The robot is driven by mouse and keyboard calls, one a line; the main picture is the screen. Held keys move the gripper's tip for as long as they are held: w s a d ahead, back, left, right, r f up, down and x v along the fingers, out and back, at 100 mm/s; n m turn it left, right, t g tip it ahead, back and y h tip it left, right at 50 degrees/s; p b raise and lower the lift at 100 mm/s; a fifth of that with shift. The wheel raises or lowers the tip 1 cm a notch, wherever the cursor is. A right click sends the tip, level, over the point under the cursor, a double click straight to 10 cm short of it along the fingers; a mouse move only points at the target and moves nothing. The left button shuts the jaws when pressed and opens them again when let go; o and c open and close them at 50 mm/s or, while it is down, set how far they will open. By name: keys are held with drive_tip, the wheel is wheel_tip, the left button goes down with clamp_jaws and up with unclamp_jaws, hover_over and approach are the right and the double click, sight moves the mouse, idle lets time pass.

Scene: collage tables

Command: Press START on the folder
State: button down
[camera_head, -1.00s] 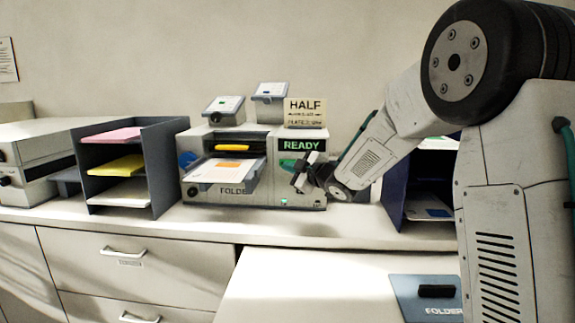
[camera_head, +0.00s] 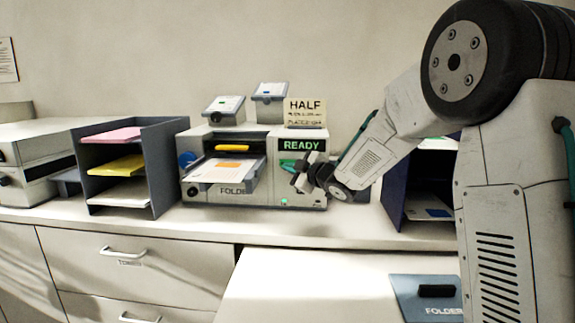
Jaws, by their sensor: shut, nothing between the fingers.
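The folder (camera_head: 225,203) is a pale grey machine with blue-grey trim on the counter. Its screen (camera_head: 301,145) reads READY in green. A green START-like button (camera_head: 288,164) shows below the screen, partly hidden by my gripper. A sheet with an orange patch (camera_head: 227,168) lies in the folder's tray. A small green light shows low on the front. My gripper (camera_head: 298,174) is shut and empty at the right of the folder's front panel, close to the green button. I cannot tell whether it touches.
A dark shelf (camera_head: 160,165) with pink, yellow and white paper stands to the left. A dark blue shelf (camera_head: 390,190) stands to the right, behind my arm. A HALF sign (camera_head: 305,107) sits on top of the folder. A blue FOLDER panel (camera_head: 408,290) lies on the near table.

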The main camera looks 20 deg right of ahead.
drive_tip(key=shift+w, duration=0.1)
drive_tip(key=shift+w+d, duration=0.2)
drive_tip(key=shift+w, duration=0.1)
drive_tip(key=shift+w+d, duration=0.15)
drive_tip(key=shift+w, duration=0.25)
idle(0.7)
idle(0.3)
drive_tip(key=shift+s+a, duration=0.35)
drive_tip(key=shift+s, duration=0.45)
drive_tip(key=shift+s+a, duration=0.3)
drive_tip(key=shift+s, duration=0.5)
drive_tip(key=shift+s+a, duration=0.35)
drive_tip(key=shift+s, duration=0.4)
drive_tip(key=shift+s+a, duration=0.3)
drive_tip(key=shift+s, duration=0.5)
